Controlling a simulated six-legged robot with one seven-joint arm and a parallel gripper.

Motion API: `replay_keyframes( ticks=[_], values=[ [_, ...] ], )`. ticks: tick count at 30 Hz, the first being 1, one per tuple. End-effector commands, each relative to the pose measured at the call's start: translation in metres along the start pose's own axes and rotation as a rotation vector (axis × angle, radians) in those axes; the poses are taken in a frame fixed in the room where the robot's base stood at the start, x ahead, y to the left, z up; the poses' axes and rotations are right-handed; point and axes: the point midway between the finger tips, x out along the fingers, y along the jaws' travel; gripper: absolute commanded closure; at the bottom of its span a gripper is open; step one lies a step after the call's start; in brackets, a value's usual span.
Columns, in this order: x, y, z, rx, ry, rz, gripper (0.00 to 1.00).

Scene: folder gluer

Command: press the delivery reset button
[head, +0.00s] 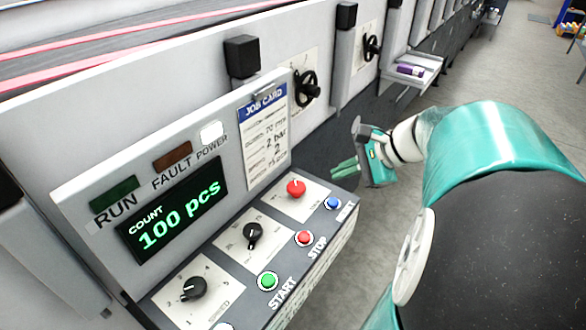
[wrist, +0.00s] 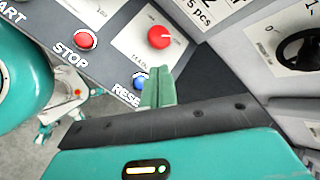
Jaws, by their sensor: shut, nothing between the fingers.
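The blue reset button (head: 334,203) sits at the right end of the control panel's lower row, right of the red stop button (head: 304,238) and the green start button (head: 268,281). My gripper (head: 344,169) is shut and empty, above the right end of the panel in the head view. In the wrist view the green fingers (wrist: 159,88) point toward the panel, and the blue button (wrist: 138,82) shows just left of them, partly hidden. The last letters of its RESET label are also covered. I cannot tell whether the fingertips touch the panel.
A red knob (head: 296,188) and black knobs (head: 252,235) sit above the buttons. The display (head: 172,213) reads "COUNT 100 pcs". A job card (head: 265,138) hangs beside it. A black handwheel (head: 305,88) stands out behind. Open floor (head: 505,75) lies to the right.

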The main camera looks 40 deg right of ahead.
Motion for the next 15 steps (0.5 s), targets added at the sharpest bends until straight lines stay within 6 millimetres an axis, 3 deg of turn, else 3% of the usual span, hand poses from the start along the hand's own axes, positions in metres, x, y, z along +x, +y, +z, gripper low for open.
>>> replay_keyframes(
  ticks=[9,15],
  values=[
    [0.030,0.020,-0.020,0.002,-0.001,0.003,1.00],
    [0.038,0.026,-0.025,0.000,0.000,0.001,1.00]
  ],
)
